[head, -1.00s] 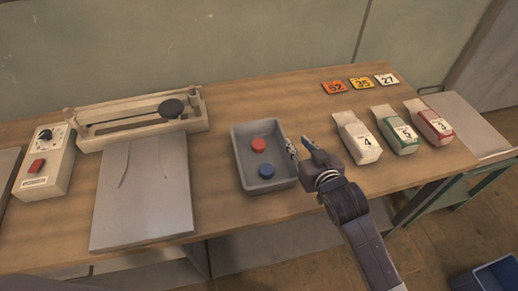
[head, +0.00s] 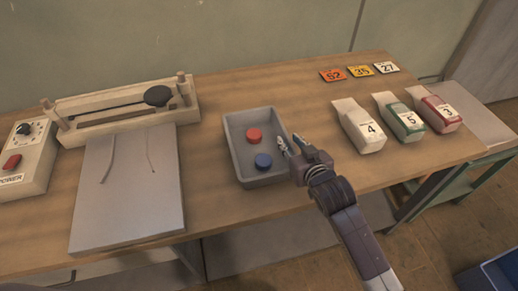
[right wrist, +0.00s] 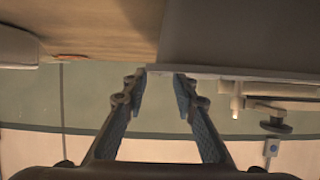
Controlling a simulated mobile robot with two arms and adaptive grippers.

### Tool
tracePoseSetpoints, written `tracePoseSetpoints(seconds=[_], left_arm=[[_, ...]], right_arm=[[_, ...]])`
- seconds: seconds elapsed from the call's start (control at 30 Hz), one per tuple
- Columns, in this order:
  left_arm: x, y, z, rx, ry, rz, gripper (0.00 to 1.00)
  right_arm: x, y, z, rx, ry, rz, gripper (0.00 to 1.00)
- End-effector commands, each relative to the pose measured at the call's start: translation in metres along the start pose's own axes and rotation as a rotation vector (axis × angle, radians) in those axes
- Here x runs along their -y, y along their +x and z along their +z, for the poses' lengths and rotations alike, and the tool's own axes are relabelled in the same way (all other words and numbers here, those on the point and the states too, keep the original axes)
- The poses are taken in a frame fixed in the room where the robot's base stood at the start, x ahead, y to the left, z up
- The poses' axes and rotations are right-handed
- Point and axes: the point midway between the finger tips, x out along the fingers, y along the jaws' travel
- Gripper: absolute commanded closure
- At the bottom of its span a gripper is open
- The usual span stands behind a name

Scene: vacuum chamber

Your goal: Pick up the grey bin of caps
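The grey bin (head: 236,161) stands on the wooden table in the head view, with a red cap (head: 254,135) and a blue cap (head: 263,160) inside. My right gripper (head: 289,143) is at the bin's right wall, its fingers apart around the rim area. In the right wrist view the two fingers of the right gripper (right wrist: 160,80) are spread, with a pale rim edge between and beyond their tips. I cannot tell whether either finger touches the wall. My left gripper is not in view.
A white bag (head: 361,129), a green bag (head: 402,118) and a red bag (head: 437,112) stand to the right. Number cards (head: 360,71) lie behind them. A grey plate (head: 128,190), a balance-like device (head: 122,110) and a power box (head: 25,158) are at left.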

Motion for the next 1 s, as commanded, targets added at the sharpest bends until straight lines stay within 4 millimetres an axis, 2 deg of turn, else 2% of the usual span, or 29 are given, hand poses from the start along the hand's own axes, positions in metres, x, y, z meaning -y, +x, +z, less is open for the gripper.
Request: tracePoseSetpoints(seconds=[0.4,0.73,0.77,1.0], left_arm=[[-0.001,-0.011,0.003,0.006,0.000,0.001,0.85],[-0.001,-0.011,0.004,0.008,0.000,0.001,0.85],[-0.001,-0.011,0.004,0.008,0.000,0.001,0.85],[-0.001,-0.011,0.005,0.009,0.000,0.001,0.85]], right_arm=[[-0.001,0.045,-0.003,0.001,0.001,0.000,0.74],[-0.001,0.051,-0.003,0.000,0.000,0.000,0.74],[-0.001,0.051,-0.003,0.000,0.000,0.000,0.75],[-0.001,0.051,-0.002,0.000,0.000,0.000,1.00]])
